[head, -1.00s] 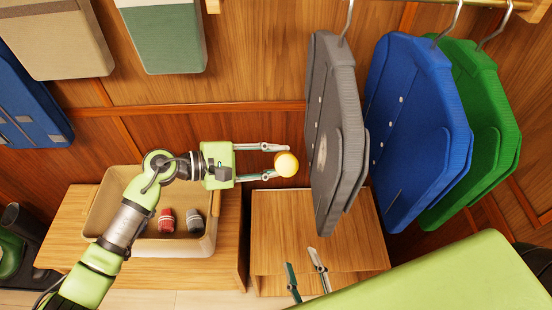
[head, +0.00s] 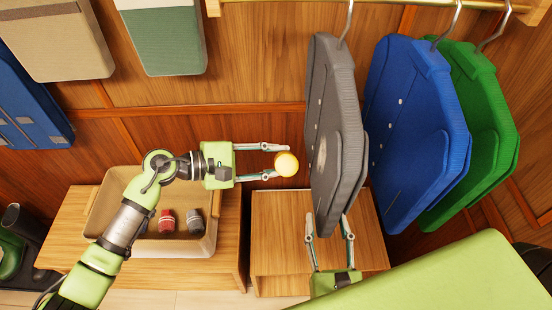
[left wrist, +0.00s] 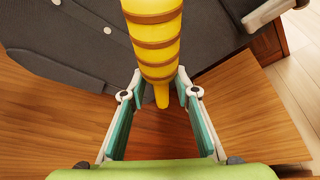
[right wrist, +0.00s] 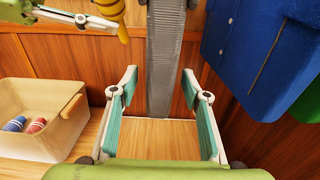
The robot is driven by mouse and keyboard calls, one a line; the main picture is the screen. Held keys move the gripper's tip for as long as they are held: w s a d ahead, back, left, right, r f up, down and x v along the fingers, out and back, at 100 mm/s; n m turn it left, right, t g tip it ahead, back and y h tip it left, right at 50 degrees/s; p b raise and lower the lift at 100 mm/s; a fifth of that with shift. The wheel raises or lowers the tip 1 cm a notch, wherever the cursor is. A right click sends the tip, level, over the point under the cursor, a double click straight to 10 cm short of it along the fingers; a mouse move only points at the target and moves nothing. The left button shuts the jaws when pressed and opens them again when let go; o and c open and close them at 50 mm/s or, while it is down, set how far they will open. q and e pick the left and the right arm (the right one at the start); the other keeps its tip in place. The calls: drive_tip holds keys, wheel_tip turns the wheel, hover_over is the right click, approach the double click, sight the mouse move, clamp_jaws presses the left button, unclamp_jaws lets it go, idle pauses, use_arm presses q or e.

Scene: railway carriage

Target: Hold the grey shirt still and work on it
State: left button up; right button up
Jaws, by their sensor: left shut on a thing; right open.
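The grey shirt (head: 335,110) hangs from a hook on the rail, with a pale patch (head: 321,155) on its front. My left gripper (head: 280,162) is shut on a yellow ridged, tapered tool (left wrist: 155,40), left of the shirt. In the head view only its round yellow end (head: 287,164) shows. Buttons on the grey shirt (left wrist: 70,40) show behind the tool in the left wrist view. My right gripper (head: 328,220) is open at the shirt's lower end. In the right wrist view the narrow edge of the grey shirt (right wrist: 163,70) hangs between its fingers (right wrist: 158,85).
A blue shirt (head: 415,130) and a green shirt (head: 490,120) hang close on the right. A wooden stand (head: 275,215) is below the shirt.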

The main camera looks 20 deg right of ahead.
drive_tip(key=shift+p+x, duration=0.6)
drive_tip(key=shift+x, duration=2.8)
drive_tip(key=shift+c, duration=0.4)
clamp_jaws()
